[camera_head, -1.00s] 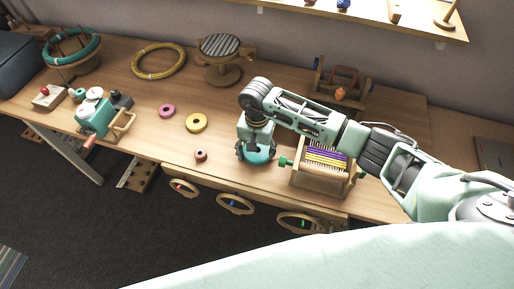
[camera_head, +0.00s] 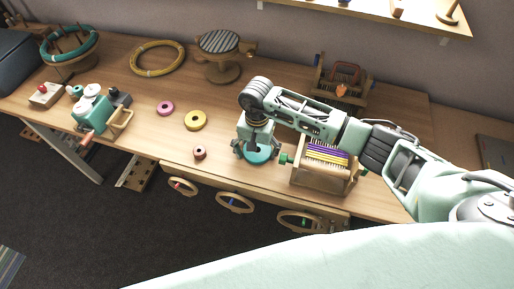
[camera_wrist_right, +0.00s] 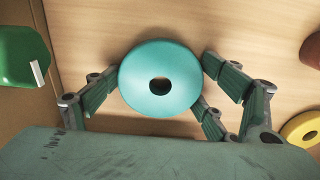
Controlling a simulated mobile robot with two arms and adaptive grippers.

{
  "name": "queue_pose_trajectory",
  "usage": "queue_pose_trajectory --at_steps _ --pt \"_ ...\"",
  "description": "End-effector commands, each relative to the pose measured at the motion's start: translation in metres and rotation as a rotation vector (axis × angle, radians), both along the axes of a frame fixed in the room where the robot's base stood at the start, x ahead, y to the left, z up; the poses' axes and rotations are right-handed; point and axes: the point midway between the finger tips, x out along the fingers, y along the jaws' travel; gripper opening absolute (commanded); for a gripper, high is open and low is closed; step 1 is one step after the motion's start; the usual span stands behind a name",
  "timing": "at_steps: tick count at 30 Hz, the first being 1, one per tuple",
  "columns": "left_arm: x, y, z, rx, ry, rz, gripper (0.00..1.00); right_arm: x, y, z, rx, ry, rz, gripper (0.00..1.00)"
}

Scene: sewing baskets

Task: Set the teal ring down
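The teal ring (camera_head: 258,155) lies flat on the wooden table near its front edge, just left of the small loom-like box. In the right wrist view the teal ring (camera_wrist_right: 160,100) sits between the fingers, its centre hole facing the camera. My right gripper (camera_head: 256,150) is directly above the ring, pointing down, with its fingers spread open on either side. The fingertips are very close to the ring's rim; whether any still touches is hard to tell. My left gripper is not in view.
The box with purple and yellow threads (camera_head: 326,178) and a green knob stands close right of the gripper. A yellow ring (camera_head: 187,121), a pink ring (camera_head: 165,108) and a small dark red spool (camera_head: 199,152) lie to the left. Table between them is clear.

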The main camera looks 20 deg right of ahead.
Motion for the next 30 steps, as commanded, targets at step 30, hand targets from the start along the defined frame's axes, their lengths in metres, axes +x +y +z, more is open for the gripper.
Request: queue_pose_trajectory --at_steps 30 --pt "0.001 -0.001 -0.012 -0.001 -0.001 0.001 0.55 0.002 0.0 0.118 0.001 -0.006 0.002 0.79"
